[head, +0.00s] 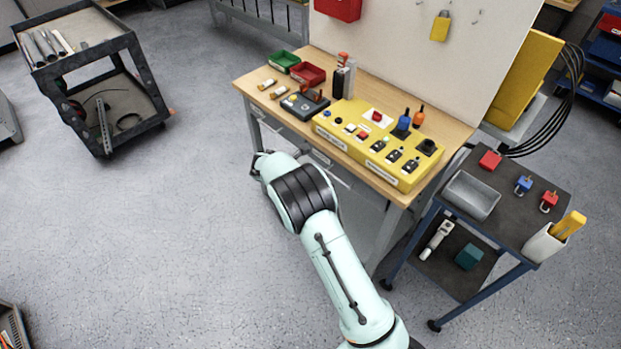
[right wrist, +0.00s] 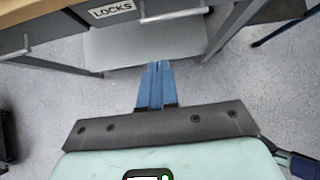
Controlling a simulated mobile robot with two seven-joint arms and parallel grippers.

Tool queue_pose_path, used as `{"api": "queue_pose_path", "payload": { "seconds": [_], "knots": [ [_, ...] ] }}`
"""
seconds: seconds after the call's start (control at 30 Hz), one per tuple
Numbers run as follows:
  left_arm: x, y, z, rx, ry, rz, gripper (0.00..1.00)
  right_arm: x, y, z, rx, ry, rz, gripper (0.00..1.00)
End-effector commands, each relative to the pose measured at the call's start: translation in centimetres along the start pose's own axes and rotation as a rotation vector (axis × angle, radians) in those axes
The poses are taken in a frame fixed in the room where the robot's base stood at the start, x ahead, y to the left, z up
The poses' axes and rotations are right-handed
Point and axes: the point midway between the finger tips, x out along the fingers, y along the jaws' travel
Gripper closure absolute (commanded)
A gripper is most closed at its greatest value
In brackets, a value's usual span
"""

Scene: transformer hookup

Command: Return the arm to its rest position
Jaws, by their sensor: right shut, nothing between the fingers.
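My right arm (head: 340,265) reaches up from the bottom of the head view, with its far end in front of the wooden workbench (head: 440,150). In the right wrist view my right gripper (right wrist: 158,66) has its blue fingers together with nothing between them. It is below the bench top, over the floor and a light lower shelf, near a drawer labelled LOCKS (right wrist: 112,9). In the head view the gripper is mostly hidden by the arm's own end. My left gripper is not in view.
A yellow panel (head: 330,128) with switches and padlocks stands on the bench, beside green (head: 283,60) and red (head: 308,75) bins. A dark cart (head: 520,215) with padlocks stands right of the bench. Another cart (head: 80,42) is at upper left.

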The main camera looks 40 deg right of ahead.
Motion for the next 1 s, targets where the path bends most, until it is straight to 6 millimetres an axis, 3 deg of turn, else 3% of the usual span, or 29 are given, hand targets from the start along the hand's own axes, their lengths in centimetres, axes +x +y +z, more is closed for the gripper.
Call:
{"api": "queue_pose_path", "payload": {
  "seconds": [0.33,0.47,0.57,0.63,0.77,0.9,1.0],
  "knots": [
    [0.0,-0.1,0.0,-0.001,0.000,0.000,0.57,-0.5,-0.2,-0.3,0.005,0.008,-0.002,1.00],
    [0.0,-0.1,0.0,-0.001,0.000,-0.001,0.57,1.1,-1.5,-3.4,0.054,0.087,-0.020,1.00],
    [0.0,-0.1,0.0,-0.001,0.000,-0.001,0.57,3.2,-4.0,-8.6,0.159,0.220,-0.061,1.00],
    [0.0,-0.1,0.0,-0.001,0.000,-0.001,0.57,4.5,-6.5,-13.2,0.271,0.334,-0.111,1.00],
    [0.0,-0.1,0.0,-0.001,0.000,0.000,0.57,5.3,-12.0,-21.7,0.540,0.536,-0.257,1.00],
    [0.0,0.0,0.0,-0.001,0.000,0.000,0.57,3.7,-18.8,-29.8,0.915,0.693,-0.498,1.00],
    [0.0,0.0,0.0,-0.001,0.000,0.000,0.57,1.4,-23.4,-34.1,1.216,0.733,-0.703,1.00]
  ]
}}
